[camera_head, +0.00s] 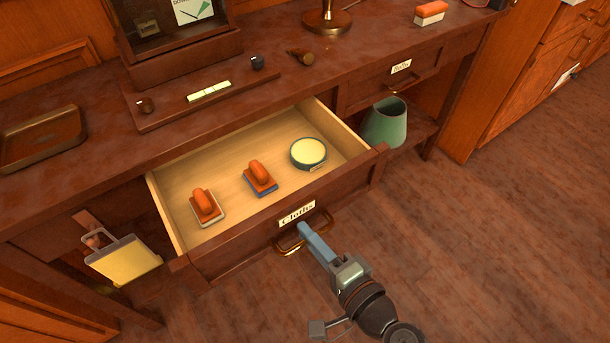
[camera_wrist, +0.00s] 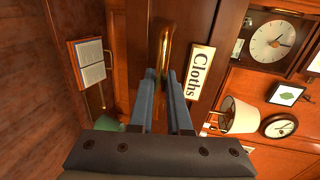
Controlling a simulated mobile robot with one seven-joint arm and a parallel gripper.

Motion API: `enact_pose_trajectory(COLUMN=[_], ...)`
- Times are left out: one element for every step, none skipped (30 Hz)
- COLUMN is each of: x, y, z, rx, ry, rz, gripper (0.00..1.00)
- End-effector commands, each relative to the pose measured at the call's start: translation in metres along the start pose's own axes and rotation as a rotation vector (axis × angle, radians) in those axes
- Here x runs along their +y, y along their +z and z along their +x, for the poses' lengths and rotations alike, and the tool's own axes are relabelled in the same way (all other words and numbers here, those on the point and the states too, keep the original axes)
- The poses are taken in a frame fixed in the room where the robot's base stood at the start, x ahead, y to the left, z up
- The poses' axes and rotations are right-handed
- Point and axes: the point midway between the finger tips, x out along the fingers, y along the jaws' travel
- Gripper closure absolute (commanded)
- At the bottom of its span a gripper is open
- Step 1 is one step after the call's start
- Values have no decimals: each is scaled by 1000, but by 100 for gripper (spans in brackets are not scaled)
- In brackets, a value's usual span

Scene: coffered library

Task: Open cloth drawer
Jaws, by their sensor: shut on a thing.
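The cloth drawer (camera_head: 230,246) is pulled well out from the desk in the head view, and its pale wooden inside shows. A label reading "Cloths" (camera_head: 297,214) is on its front, and it also shows in the wrist view (camera_wrist: 200,72). Below the label is a brass handle (camera_head: 290,247), also in the wrist view (camera_wrist: 165,45). My gripper (camera_head: 302,228) is at the handle, its blue-grey fingers shut on it. Inside the drawer lie two orange-handled blocks (camera_head: 206,205) (camera_head: 260,177) and a round tin (camera_head: 308,153).
The desk top (camera_head: 80,180) holds a brown tray (camera_head: 45,138) and a lamp base (camera_head: 326,20). Another drawer with a handle (camera_head: 400,86) is shut at the right. A green bin (camera_head: 386,124) stands right of the open drawer. The wooden floor (camera_head: 490,240) in front is clear.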

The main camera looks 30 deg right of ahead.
Motion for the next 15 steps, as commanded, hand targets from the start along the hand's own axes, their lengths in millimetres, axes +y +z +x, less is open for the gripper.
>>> enact_pose_trajectory(x=[0,-1,-1,-1,-1,-1,-1,-1,-1,-1,-1,0,0,0,0], y=[-1,-1,-1,-1,-1,-1,-1,-1,-1,-1,-1,-1,0,0,0], z=[0,0,0,0,0,0,0,0,0,0,0,0,0,0,0], rx=[1,1,1,1,1,1,1,2,1,1,1,1,1,1,1], ry=[-1,-1,-1,-1,-1,-1,-1,-1,-1,-1,-1,-1,-1,-1,-1], rz=[0,0,0,0,0,0,0,0,0,0,0,0,0,0,0], gripper=[100,100,100,100,100,100,100,82,75,70,64,57,54,54,54])
